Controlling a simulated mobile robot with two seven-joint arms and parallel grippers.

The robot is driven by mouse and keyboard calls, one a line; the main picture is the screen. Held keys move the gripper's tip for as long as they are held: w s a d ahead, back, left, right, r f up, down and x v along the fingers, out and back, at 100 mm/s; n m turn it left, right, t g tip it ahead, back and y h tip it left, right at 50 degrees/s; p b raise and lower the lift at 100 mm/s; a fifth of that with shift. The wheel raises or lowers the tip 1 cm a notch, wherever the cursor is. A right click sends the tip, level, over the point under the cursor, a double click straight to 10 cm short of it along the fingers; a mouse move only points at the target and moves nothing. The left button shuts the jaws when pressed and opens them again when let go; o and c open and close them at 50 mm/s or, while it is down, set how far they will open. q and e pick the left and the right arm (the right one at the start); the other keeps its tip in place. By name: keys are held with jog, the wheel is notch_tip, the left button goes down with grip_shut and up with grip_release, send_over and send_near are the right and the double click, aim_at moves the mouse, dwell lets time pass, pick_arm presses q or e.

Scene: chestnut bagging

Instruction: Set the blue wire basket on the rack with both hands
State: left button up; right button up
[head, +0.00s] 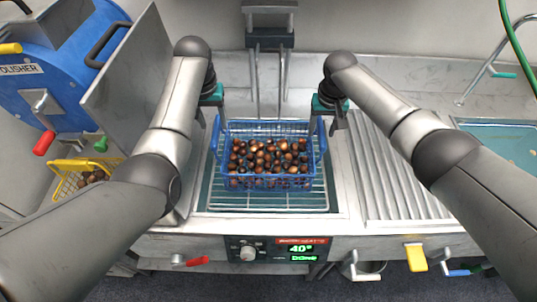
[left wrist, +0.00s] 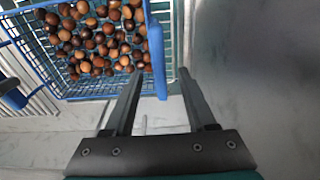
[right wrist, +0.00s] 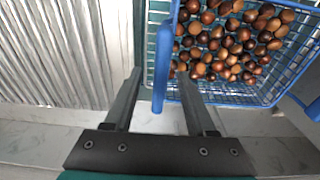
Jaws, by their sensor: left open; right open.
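The blue wire basket (head: 268,183), full of brown chestnuts, is over the wire rack (head: 266,201) in the steel basin. I cannot tell whether its underside touches the rack. My left gripper (head: 214,113) is open at the basket's left handle (head: 214,134). In the left wrist view, that handle (left wrist: 156,55) lies between the open fingers (left wrist: 158,72). My right gripper (head: 328,122) is open at the right handle (head: 323,136). In the right wrist view, this handle (right wrist: 162,65) lies between the open fingers (right wrist: 159,74). Neither gripper is closed on a handle.
A ribbed steel drainboard (head: 395,170) lies right of the basin. A blue polisher machine (head: 45,75) and a yellow wire basket (head: 62,180) stand at the left. A panel with a knob and green display (head: 300,249) is in front. A dark bracket (head: 270,38) is behind.

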aim_at(215, 129)
pick_arm(q)
jog(key=shift+w+f, duration=0.15)
jog(key=shift+f, duration=0.9)
jog(key=shift+w+f, duration=0.1)
jog(key=shift+f, duration=0.95)
pick_arm(e)
jog(key=shift+w+f, duration=0.15)
jog(key=shift+f, duration=0.9)
jog(key=shift+w+f, duration=0.15)
jog(key=shift+f, duration=0.9)
pick_arm(q)
grip_shut()
pick_arm(e)
grip_shut()
